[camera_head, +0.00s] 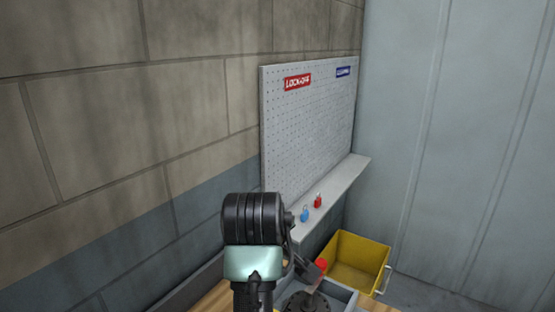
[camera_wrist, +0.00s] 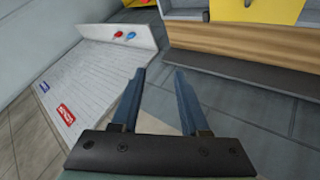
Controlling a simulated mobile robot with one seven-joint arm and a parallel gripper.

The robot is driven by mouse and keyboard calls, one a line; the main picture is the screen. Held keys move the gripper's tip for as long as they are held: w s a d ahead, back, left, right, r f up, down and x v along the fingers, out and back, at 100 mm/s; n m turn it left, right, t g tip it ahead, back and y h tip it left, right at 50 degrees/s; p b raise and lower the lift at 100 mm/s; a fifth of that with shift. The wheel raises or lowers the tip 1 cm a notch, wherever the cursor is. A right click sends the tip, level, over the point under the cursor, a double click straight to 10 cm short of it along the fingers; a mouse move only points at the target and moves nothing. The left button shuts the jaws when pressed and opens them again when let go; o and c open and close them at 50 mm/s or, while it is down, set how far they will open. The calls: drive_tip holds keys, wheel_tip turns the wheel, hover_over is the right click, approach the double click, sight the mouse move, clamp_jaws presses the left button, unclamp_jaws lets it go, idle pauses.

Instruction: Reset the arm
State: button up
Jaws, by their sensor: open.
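My gripper (camera_wrist: 158,98) shows in the wrist view with its two dark blue fingers spread apart and nothing between them. In the head view my arm rises at the bottom centre and hides part of the table behind it. The gripper's fingers cannot be made out clearly in that view. The wrist view looks past the fingers at the floor, the board and the table edge.
A pegboard (camera_head: 310,120) with a red and a blue label stands against the wall. Its ledge (camera_head: 345,182) carries a red padlock (camera_head: 318,201) and a blue padlock (camera_head: 304,214).

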drive_tip(key=s+r+m+t, duration=0.2)
drive_tip(key=r+t, duration=0.2)
drive_tip(key=r, duration=0.4)
drive_tip(key=s+d+r+m+t, duration=0.1)
drive_tip(key=s+r+t, duration=0.15)
drive_tip(key=r, duration=0.45)
drive_tip(key=s+r+m+t, duration=0.15)
drive_tip(key=r+t, duration=0.25)
drive_tip(key=r, duration=0.4)
drive_tip(key=s+r+m+t+y, duration=0.1)
drive_tip(key=s+r+m+t, duration=0.2)
drive_tip(key=s+r+t, duration=0.5)
drive_tip(key=s+r, duration=0.5)
drive_tip(key=s, duration=0.3)
drive_tip(key=shift+r, duration=0.4)
drive_tip(key=shift+m, duration=0.25)
